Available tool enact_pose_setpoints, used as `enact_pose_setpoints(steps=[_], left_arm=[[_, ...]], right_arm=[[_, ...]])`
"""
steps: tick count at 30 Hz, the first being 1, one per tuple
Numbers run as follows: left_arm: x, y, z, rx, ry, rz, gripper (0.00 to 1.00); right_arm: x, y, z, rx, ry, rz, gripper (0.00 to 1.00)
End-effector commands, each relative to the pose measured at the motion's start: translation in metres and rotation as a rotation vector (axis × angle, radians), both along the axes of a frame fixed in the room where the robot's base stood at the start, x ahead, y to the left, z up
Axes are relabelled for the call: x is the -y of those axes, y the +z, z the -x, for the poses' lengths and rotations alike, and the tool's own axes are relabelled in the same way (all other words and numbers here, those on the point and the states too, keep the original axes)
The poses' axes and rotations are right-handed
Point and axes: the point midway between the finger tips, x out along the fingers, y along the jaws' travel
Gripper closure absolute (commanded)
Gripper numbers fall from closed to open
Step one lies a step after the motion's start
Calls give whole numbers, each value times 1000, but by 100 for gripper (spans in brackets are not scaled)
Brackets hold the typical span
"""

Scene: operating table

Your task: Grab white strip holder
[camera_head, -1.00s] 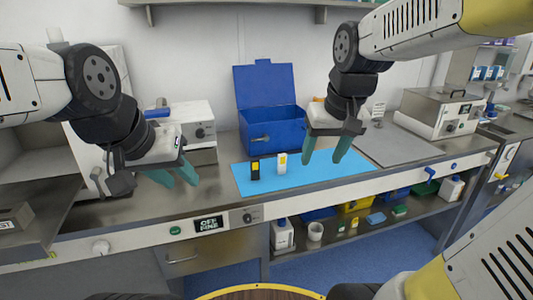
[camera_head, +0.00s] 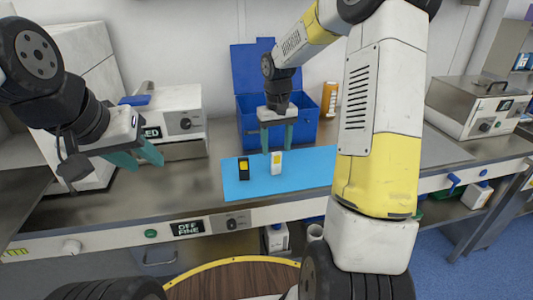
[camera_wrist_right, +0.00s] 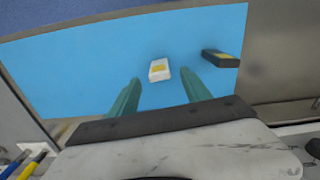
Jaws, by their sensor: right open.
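The white strip holder (camera_head: 276,163), with a yellow patch, stands on the blue mat (camera_head: 300,177). A black holder (camera_head: 244,169) with a yellow patch stands to its left. My right gripper (camera_head: 276,148) is open and empty, with its teal fingers pointing down at or just behind the white holder. In the right wrist view the white holder (camera_wrist_right: 159,70) lies ahead of the gap between the open fingers (camera_wrist_right: 160,92), with the black holder (camera_wrist_right: 220,58) to its right. My left gripper (camera_head: 140,160) is open and empty over the left of the counter.
An open blue box (camera_head: 252,125) stands behind the mat, with an orange bottle (camera_head: 329,99) at its right. A white device (camera_head: 178,115) is at the back left, and a metal box (camera_head: 474,106) at the right. The counter front left of the mat is clear.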

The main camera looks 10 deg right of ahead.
Motion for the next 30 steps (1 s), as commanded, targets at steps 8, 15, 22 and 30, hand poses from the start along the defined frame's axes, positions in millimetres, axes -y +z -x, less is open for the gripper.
enact_pose_setpoints(steps=[8, 15, 22, 30], left_arm=[[0, 0, 0, 0, 0, 0, 64], [0, 0, 0, 0, 0, 0, 64], [0, 0, 0, 0, 0, 0, 64], [0, 0, 0, 0, 0, 0, 64]], right_arm=[[0, -40, 1, -2, 0, -1, 44], [0, -46, 1, 0, 0, 0, 44], [0, -46, 1, 0, 0, 0, 75], [0, -45, 1, 0, 0, 0, 100]])
